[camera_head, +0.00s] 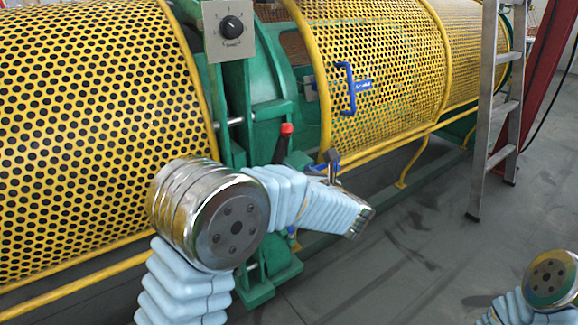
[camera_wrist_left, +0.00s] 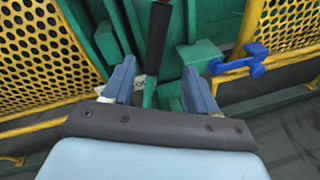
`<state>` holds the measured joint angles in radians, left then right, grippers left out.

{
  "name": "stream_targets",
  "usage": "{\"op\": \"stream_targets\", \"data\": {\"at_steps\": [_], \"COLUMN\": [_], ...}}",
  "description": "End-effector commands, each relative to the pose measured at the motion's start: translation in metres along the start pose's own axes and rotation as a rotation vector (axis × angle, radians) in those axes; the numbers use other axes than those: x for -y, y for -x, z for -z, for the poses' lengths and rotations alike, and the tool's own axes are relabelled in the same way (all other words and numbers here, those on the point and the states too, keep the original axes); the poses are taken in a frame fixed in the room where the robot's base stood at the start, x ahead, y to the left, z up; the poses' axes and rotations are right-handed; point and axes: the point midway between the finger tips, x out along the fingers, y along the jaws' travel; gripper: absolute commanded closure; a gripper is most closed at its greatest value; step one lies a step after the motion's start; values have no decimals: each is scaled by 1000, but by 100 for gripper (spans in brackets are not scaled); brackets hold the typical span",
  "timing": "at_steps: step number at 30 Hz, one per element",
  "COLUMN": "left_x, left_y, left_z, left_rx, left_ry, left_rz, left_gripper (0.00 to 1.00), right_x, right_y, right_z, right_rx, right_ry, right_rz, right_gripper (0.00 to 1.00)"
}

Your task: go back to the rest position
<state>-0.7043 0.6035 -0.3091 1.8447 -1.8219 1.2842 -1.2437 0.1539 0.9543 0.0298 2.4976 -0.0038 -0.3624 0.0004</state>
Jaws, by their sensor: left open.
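My left gripper (camera_head: 330,163) is in front of the green frame of the machine, at the end of my pale-blue sleeved arm. Its two blue-grey fingers are spread in the left wrist view (camera_wrist_left: 160,86), with nothing held between them. A lever with a red tip (camera_head: 286,129) and dark grip stands just left of the gripper in the head view. In the left wrist view its black grip (camera_wrist_left: 158,38) rises beyond the fingers, apart from them. Of my right arm, only a part shows at the lower right of the head view; its gripper is out of view.
Yellow perforated guards (camera_head: 95,120) line the machine. A blue handle (camera_head: 349,88) sits on the middle guard (camera_head: 385,50). A grey box with a black knob (camera_head: 231,27) is at the top. A ladder (camera_head: 490,110) stands right. The grey floor (camera_head: 430,250) is clear between the arms.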

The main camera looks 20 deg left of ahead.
Motion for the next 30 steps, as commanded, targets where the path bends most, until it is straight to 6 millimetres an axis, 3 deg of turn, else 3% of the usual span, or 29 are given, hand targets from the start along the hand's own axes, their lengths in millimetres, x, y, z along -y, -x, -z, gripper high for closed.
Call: {"op": "stream_targets", "data": {"at_steps": [6, 16, 19, 20, 23, 26, 30], "left_x": [0, 0, 3, 5, 11, 16, 16], "left_y": [22, 24, 20, 18, 11, 14, 47], "left_z": [0, 0, 16, 26, 82, 165, 286], "left_rx": [0, -2, -46, -74, -238, -493, -909], "left_ry": [0, 0, 7, 14, 60, 160, 392], "left_rz": [1, 0, 10, 16, 39, 43, -45], "left_gripper": [42, 42, 42, 42, 42, 42, 42], "right_x": [-1, -1, -1, -1, -1, -1, -1], "right_y": [-2, -1, -2, -2, -2, -2, -2], "right_z": [0, 0, 0, 0, 0, 0, 0], "right_rx": [0, 0, 0, 0, 0, 0, 0], "right_ry": [0, 0, 0, 0, 0, 0, 0], "right_rz": [0, 0, 0, 0, 0, 0, 0], "right_gripper": [100, 100, 100, 100, 100, 100, 100]}}
